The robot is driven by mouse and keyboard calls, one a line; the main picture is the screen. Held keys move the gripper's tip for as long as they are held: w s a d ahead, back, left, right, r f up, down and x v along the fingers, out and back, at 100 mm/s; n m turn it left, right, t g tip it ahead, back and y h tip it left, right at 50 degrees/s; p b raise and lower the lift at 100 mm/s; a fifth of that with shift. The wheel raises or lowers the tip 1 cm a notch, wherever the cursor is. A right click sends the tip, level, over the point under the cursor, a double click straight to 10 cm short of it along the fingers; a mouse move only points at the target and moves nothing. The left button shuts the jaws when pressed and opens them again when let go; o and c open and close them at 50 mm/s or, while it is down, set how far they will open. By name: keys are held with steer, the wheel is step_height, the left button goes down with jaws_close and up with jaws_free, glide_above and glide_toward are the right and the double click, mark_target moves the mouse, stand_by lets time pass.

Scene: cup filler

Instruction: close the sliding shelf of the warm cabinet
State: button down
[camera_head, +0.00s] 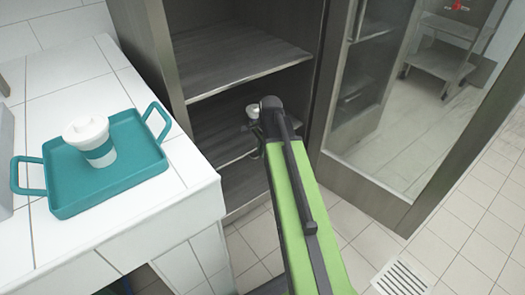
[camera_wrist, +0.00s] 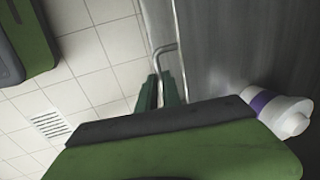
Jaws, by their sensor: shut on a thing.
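The warm cabinet (camera_head: 150,60) stands open, with dark shelves inside. Its sliding shelf (camera_head: 212,140) is the middle one, partly hidden by my green arm. In the wrist view the dark shelf surface (camera_wrist: 235,45) fills the right side, with a metal bar handle (camera_wrist: 165,48) along its edge. My gripper (camera_wrist: 165,90) has its two fingers shut around the bar. A white cup with a purple band (camera_wrist: 281,112) is on the shelf, to the right of my gripper; its white top shows beside my arm in the head view (camera_head: 252,111).
The glass cabinet door (camera_head: 405,100) stands open at the right. A white tiled counter (camera_head: 85,75) at the left bears a teal tray (camera_head: 75,205) with a white lidded cup (camera_head: 90,141). The tiled floor has a drain grate (camera_head: 400,278).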

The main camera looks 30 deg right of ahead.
mark_target(255, 147)
steer(key=w, duration=0.4)
steer(key=shift+w+a, duration=0.3)
steer(key=shift+w, duration=0.1)
steer(key=c, duration=1.5)
jaws_free()
steer(key=shift+s, duration=0.1)
steer(key=s+r+p, duration=0.1)
steer(key=r+p, duration=0.4)
steer(key=s+r+p, duration=0.1)
steer(key=r+p, duration=0.5)
steer(key=s+r+p, duration=0.1)
steer(key=r+p, duration=0.5)
steer(key=shift+s+d, duration=0.15)
steer(key=shift+d, duration=0.05)
steer(key=shift+s, duration=0.1)
